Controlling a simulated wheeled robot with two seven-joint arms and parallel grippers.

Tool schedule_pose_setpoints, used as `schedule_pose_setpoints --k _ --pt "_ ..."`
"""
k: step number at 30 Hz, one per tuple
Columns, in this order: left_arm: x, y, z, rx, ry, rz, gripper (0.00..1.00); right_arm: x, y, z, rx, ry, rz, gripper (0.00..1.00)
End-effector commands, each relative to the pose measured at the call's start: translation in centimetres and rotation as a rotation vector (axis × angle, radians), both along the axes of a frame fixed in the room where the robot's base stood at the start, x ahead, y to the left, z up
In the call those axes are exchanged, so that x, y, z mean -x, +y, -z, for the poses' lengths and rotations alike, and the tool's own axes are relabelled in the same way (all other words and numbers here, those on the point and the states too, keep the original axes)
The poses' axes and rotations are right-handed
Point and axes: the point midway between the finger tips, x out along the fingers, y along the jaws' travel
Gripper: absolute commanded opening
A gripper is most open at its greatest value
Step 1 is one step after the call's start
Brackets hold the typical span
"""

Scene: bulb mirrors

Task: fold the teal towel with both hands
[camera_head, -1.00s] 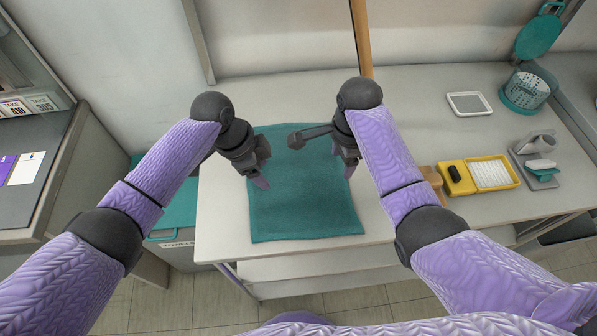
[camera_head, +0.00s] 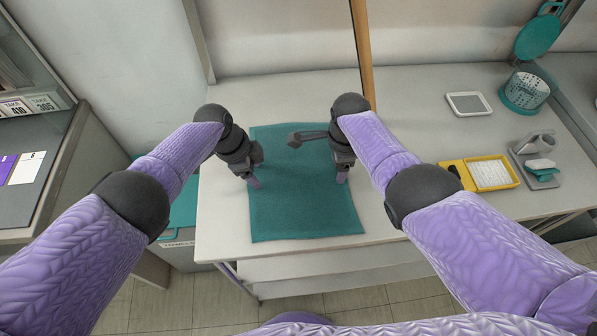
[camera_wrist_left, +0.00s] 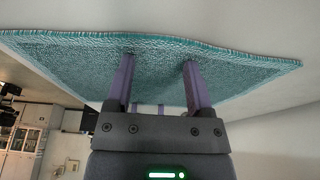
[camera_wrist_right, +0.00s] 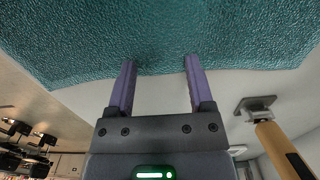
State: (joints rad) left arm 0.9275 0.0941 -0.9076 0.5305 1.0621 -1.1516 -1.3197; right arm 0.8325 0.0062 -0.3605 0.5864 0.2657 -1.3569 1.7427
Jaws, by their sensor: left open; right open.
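The teal towel (camera_head: 300,210) lies flat on the white table, a rough rectangle with its near edge close to the table's front. It also fills the top of the left wrist view (camera_wrist_left: 75,60) and of the right wrist view (camera_wrist_right: 160,30). My left gripper (camera_head: 255,183) is open at the towel's left edge, about midway along it. My right gripper (camera_head: 341,179) is open just inside the towel's right edge. Both wrist views show the fingers apart with their tips overlapping the towel. I cannot tell whether they touch the cloth. My arms hide parts of the towel's sides.
A dark grey hammer-shaped thing (camera_head: 308,136) shows over the towel's far part. On the right stand a yellow tray (camera_head: 513,173), a white-framed tablet (camera_head: 469,105), a teal-based perforated cup (camera_head: 525,92) and a grey stand (camera_head: 540,178). The table's front edge is near the towel.

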Motion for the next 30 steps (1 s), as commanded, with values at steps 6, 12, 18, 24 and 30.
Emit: schedule_pose_setpoints --k 6,12,18,24,30 --pt "0.04 0.02 0.4 0.0 0.002 0.0 0.58 0.05 -0.01 0.42 0.0 0.002 0.0 0.58" --pt "0.05 0.03 0.42 -0.001 0.002 0.0 0.37 0.08 -0.01 0.45 0.0 0.003 0.0 0.37" --pt "0.05 0.03 0.43 -0.001 0.003 -0.001 0.16 0.1 -0.02 0.47 0.0 0.004 0.0 0.16" --pt "0.06 0.03 0.44 -0.001 0.003 -0.001 0.0 0.11 -0.03 0.49 0.001 0.004 0.0 0.0" --pt "0.06 0.03 0.44 -0.001 0.003 -0.001 0.0 0.12 -0.03 0.51 0.001 0.005 0.0 0.0"
